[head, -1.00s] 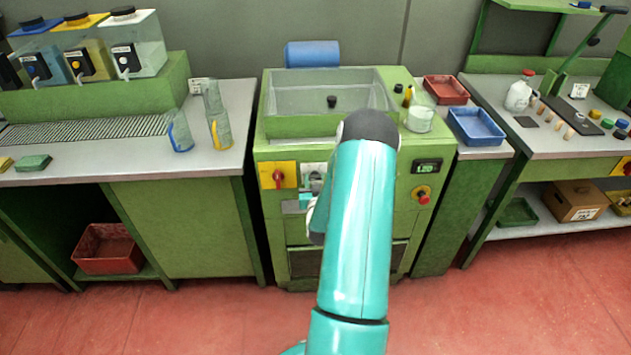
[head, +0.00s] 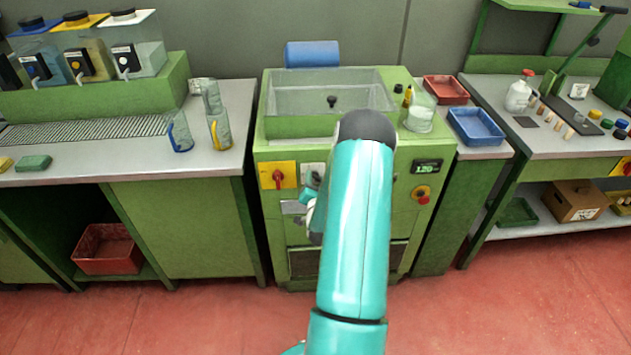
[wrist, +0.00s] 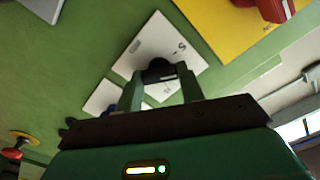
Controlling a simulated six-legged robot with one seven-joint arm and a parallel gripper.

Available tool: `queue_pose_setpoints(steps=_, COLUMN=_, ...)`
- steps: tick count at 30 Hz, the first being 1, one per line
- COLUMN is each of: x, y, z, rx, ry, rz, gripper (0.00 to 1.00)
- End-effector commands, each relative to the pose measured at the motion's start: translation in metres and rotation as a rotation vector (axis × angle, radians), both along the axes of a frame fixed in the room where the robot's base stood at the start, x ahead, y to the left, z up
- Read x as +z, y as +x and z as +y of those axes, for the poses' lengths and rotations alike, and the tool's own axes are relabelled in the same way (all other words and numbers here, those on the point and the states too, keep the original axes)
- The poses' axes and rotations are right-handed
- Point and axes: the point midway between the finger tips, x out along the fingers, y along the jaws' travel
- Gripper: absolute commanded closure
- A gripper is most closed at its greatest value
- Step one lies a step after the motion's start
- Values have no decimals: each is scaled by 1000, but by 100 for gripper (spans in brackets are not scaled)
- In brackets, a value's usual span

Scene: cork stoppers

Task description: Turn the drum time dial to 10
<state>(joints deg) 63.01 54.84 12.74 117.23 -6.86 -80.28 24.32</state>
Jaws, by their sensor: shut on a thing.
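The drum time dial is a dark round knob (wrist: 158,68) on a white plate (wrist: 152,40) on the green machine front. A "5" shows on the plate in the wrist view; the other marks are partly covered, and I cannot read the dial's pointer. In the head view my gripper (head: 312,188) is at the machine front, left of my arm, which hides part of the panel. The white plate (head: 313,170) shows there; the knob is too small to tell.
A red switch (head: 278,178) on a yellow plate is close left of the dial. A lit display (head: 427,167) and a red button (head: 421,195) are on the panel's right. The open drum basin (head: 330,90) is above. The floor in front is clear.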

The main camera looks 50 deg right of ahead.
Motion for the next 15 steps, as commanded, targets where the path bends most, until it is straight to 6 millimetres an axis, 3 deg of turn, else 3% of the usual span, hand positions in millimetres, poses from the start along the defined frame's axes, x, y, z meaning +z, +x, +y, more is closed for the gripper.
queue_pose_setpoints(steps=15, x=-2, y=-1, z=1, rx=1, ry=255, rz=-284, gripper=85)
